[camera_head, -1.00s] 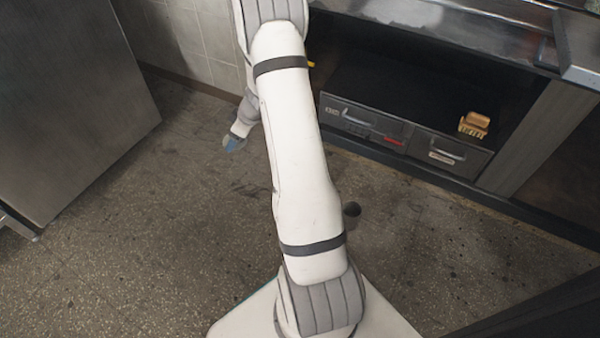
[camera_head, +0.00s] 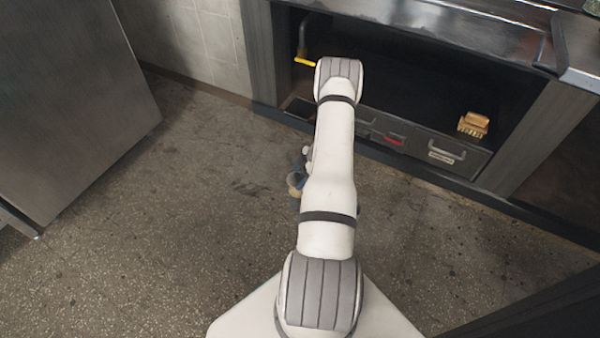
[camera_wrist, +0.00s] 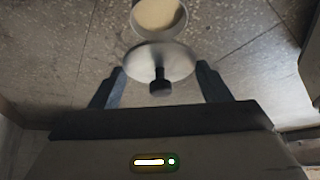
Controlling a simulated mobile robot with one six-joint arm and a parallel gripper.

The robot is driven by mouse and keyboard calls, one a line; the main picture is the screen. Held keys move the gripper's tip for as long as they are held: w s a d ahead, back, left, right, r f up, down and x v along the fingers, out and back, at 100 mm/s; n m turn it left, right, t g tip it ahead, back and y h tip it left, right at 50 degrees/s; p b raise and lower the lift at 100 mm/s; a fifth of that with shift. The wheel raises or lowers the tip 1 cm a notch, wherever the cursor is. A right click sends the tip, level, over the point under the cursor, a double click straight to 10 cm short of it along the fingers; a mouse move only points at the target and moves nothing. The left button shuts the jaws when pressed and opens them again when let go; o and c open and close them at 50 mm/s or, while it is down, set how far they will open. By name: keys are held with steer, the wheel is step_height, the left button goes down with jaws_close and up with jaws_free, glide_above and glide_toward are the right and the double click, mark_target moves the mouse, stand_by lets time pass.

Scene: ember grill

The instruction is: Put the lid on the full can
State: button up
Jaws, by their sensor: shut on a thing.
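The lid's dark knob (camera_wrist: 160,86) faces the camera. Just beyond the lid is the full can (camera_wrist: 158,14), its round opening filled with pale tan contents. The lid overlaps the can's near edge in the picture; I cannot tell whether they touch. In the head view the full can (camera_head: 294,181) shows on the floor left of my arm, and my gripper is mostly hidden there.
A low dark shelf with grey drawers (camera_head: 445,153) stands behind, with a small tan object (camera_head: 473,124) on it. A yellow-tipped pipe (camera_head: 305,60) hangs at its left. A steel cabinet (camera_head: 70,90) stands at left. The floor (camera_head: 190,240) between is clear.

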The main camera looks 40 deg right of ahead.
step_height(320, 180, down, 6)
steer(key=b, duration=0.3)
steer(key=shift+r, duration=0.2)
steer(key=shift+s+r+b, duration=0.1)
steer(key=shift+s+b, duration=0.05)
steer(key=shift+b, duration=0.25)
stand_by(0.6)
steer(key=shift+f+b, duration=0.2)
steer(key=shift+b, duration=1.05)
stand_by(1.5)
stand_by(0.4)
steer(key=o, duration=1)
steer(key=shift+o, duration=0.2)
steer(key=shift+o, duration=0.4)
steer(key=shift+s, duration=0.1)
